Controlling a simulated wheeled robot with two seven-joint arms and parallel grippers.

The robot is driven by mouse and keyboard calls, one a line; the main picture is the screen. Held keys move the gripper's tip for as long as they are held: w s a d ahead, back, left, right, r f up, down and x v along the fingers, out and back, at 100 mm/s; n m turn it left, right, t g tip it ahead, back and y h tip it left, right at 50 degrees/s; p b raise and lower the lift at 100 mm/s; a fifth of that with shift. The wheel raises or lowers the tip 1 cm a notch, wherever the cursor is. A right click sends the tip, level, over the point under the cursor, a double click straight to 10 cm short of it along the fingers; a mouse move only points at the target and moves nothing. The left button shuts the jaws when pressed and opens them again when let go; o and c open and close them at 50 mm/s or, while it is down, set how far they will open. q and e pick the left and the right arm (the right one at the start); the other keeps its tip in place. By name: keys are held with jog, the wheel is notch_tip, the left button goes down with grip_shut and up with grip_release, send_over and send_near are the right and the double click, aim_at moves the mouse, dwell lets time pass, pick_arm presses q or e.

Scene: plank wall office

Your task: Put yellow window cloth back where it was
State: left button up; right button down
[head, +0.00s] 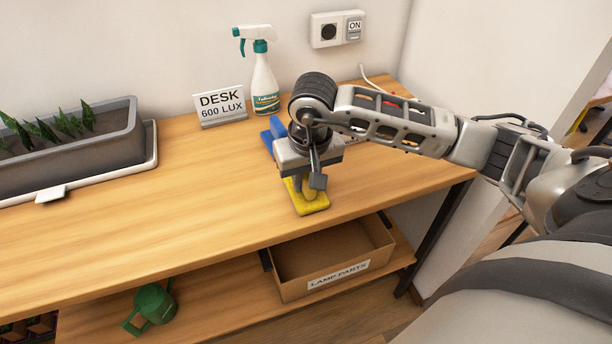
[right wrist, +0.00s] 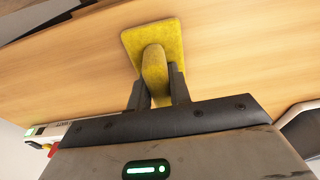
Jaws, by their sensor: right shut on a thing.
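The yellow window cloth (head: 311,204) is at the front right part of the wooden desk, with a flat square base and a raised part on top. In the right wrist view the cloth (right wrist: 168,40) shows its raised part between the two dark fingers. My right gripper (head: 303,178) points down from above and is shut on that raised part; it also shows in the right wrist view (right wrist: 157,88). The flat base looks to be on or just above the desk top; I cannot tell which. My left gripper is not in view.
A blue object (head: 268,137) lies behind my gripper. A spray bottle (head: 264,85) and a DESK 600 LUX sign (head: 220,106) stand at the back. A grey planter (head: 75,150) fills the left. Below are a LAMP PARTS box (head: 338,276) and a green watering can (head: 152,303). The desk middle (head: 190,195) is clear.

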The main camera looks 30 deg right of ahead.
jog(key=c, duration=1.3)
grip_release()
jog(key=shift+f, duration=0.1)
jog(key=shift+r+p, duration=0.4)
notch_tip(320, 180, up, 12)
jog(key=s, duration=0.1)
jog(key=shift+s+a+f+b, duration=0.2)
jog(key=shift+s+f+b, duration=0.05)
jog(key=shift+s+b, duration=0.15)
